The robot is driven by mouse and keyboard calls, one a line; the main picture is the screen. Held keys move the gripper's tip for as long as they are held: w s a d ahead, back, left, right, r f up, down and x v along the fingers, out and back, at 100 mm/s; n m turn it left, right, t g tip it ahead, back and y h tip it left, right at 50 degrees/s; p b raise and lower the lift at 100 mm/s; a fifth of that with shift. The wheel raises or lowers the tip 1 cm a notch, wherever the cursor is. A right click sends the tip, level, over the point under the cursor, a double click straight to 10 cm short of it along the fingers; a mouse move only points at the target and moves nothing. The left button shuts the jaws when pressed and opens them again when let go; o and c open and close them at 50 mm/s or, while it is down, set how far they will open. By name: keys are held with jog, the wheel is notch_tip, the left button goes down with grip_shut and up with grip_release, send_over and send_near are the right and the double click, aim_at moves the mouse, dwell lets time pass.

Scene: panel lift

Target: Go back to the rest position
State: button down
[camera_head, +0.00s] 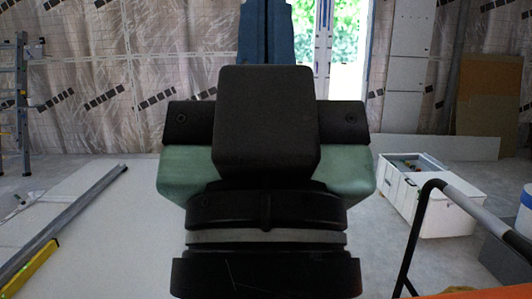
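My own arm fills the middle of the head view, with black and green parts close to the camera. My gripper's fingers cannot be made out; they are out of view or hidden behind these parts. Whether it holds anything does not show. A large pale panel-like surface (105,215) lies low on the left, partly hidden behind my arm.
A long metal bar (75,215) and a yellow tool (32,272) lie at left. A ladder (22,105) stands at the far left. A white box (428,200) with items sits at right, behind a black and grey rail (475,212). A bright opening (346,45) is at the back.

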notch_tip(320, 180, up, 32)
jog(key=p, duration=2.9)
